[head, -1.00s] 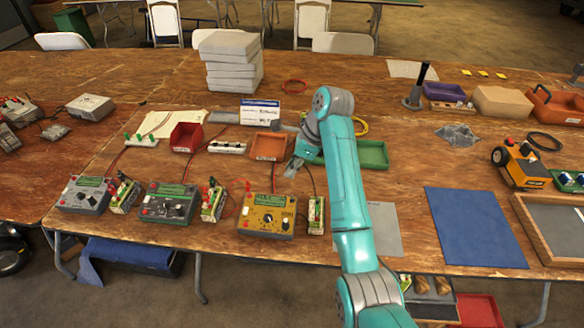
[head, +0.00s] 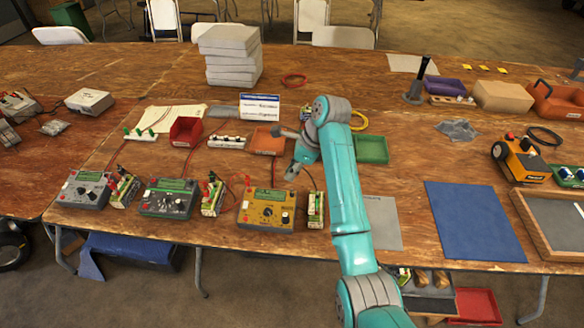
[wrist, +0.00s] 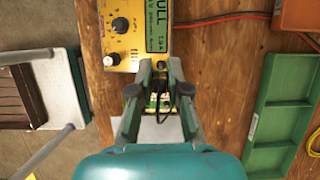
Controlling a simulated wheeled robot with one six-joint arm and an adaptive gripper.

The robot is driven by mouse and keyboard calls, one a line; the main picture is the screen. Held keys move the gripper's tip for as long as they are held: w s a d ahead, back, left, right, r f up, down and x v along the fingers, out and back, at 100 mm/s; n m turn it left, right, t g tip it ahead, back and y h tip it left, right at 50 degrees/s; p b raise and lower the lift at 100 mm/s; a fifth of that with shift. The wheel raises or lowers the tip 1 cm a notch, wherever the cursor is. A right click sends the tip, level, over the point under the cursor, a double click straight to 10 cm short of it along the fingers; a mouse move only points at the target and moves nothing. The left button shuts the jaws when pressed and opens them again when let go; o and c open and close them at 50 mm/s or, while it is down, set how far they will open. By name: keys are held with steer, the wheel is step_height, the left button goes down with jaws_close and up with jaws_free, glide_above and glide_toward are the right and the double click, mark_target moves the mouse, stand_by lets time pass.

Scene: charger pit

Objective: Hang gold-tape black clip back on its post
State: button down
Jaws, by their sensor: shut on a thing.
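My gripper (head: 292,174) is above the table, just behind the yellow charger (head: 266,208) and its green battery pack (head: 315,208). In the wrist view my gripper (wrist: 160,66) has its fingers close together on a small black clip (wrist: 160,84), mostly hidden between them. I cannot make out gold tape on it. The battery pack (wrist: 161,104) shows below the fingers, and the yellow charger (wrist: 129,30) lies ahead of them. A white rack with black posts (head: 227,142) stands behind the chargers, and a white rack with green posts (head: 140,134) is farther left.
Two grey chargers (head: 84,190) (head: 167,199) with battery packs stand left of the yellow one. An orange tray (head: 268,141), a red bin (head: 186,131) and a green tray (head: 371,150) lie behind. A white sign (head: 260,106) stands farther back. A blue mat (head: 472,222) lies right.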

steer(key=shift+f, duration=2.7)
steer(key=shift+f, duration=0.3)
steer(key=c, duration=1.1)
jaws_free()
steer(key=shift+o, duration=0.2)
steer(key=shift+o, duration=1)
steer(key=shift+r, duration=0.1)
steer(key=shift+r, duration=3.7)
